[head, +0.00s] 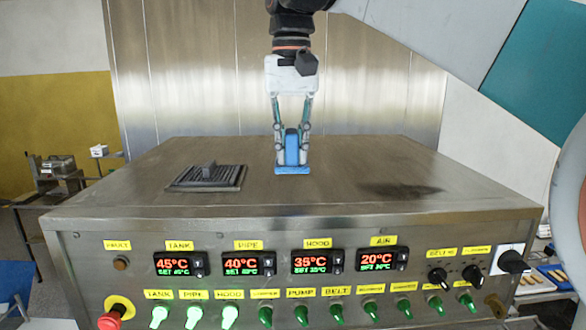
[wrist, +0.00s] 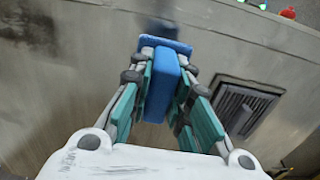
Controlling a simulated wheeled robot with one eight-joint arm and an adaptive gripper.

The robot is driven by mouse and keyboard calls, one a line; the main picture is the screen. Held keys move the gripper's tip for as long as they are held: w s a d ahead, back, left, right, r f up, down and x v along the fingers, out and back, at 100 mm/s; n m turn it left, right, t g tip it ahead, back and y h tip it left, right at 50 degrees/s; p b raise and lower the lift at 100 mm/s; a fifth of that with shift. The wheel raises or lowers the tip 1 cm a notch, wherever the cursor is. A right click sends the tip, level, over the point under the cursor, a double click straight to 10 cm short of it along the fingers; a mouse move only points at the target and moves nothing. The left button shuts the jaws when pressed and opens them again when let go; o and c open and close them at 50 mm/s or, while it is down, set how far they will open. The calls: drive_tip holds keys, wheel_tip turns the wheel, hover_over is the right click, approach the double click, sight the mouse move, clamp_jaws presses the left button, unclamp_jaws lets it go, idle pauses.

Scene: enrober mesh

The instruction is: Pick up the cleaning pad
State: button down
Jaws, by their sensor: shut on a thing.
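The blue cleaning pad (head: 292,170) has a flat base and an upright block-shaped handle. It is at the middle of the steel machine top in the head view. My gripper (head: 291,140) points down from above and is shut on the handle, one finger on each side. In the wrist view my gripper (wrist: 164,95) has its teal fingers on both sides of the blue handle of the pad (wrist: 163,82). The base lies beyond the fingertips. I cannot tell whether the base touches the steel top or is just above it.
A dark ridged grate with a raised handle (head: 207,178) lies on the steel top (head: 340,190) to the left. A dark smudge (head: 400,190) marks the top at right. The front panel has displays, switches and a red button (head: 109,321). A steel wall (head: 200,70) stands behind.

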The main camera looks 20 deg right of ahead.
sight(292, 131)
wheel_tip(292, 131, up, 15)
drive_tip(key=p, duration=0.2)
drive_tip(key=shift+p, duration=0.4)
drive_tip(key=shift+r, duration=0.1)
drive_tip(key=shift+w, duration=0.1)
